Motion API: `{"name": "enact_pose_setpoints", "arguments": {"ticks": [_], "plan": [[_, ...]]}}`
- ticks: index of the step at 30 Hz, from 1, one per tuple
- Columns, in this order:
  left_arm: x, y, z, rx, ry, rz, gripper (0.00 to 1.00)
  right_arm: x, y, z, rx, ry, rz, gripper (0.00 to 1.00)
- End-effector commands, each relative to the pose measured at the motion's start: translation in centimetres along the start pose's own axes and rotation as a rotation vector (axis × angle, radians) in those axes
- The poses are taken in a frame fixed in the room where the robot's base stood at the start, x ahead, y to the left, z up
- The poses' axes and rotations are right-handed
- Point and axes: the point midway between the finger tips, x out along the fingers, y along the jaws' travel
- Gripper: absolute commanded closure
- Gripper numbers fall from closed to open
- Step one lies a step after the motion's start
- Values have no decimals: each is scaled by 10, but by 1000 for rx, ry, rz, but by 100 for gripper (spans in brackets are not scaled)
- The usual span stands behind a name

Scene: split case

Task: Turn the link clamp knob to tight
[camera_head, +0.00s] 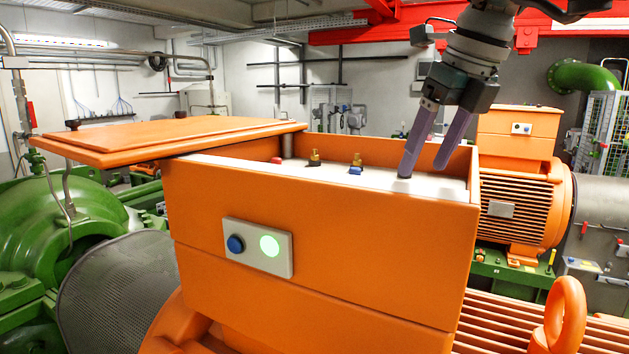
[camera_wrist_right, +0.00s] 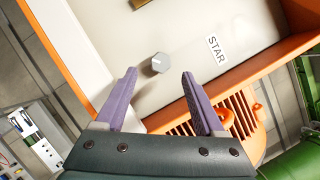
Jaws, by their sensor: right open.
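The link clamp knob (camera_wrist_right: 160,63) shows in the right wrist view as a small grey hexagonal knob with a pale mark on its face. It sits on the light panel (camera_wrist_right: 190,30) inside the orange case. My right gripper (camera_head: 422,170) is open, its two purple fingers pointing down into the case. In the right wrist view, the fingertips (camera_wrist_right: 158,74) lie to either side of the knob, with a gap on both sides; the knob appears just beyond the tips. I cannot clearly make out the knob in the head view. My left gripper is not in view.
The orange case (camera_head: 320,260) has raised walls around the panel. Its orange lid (camera_head: 170,133) lies off to the left. Brass terminals (camera_head: 314,157) stand farther left on the panel. A "STAR" label (camera_wrist_right: 216,50) is right of the knob in the wrist view.

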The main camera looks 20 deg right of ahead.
Motion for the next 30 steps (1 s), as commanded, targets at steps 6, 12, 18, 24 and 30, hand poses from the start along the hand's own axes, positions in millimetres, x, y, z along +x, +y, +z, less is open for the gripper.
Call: {"name": "enact_pose_setpoints", "arguments": {"ticks": [6, 12, 18, 24, 30], "plan": [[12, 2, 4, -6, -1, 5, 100, 41, -1, -2, 1, 2, -1, 29], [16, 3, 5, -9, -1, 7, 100, 53, -1, -1, 2, 0, -3, 29], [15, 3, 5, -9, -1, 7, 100, 53, -1, 0, 2, 0, -3, 29], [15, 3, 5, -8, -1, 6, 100, 53, -1, 0, 2, 1, -3, 46], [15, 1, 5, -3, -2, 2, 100, 53, -1, 0, 2, 1, -3, 68]]}}
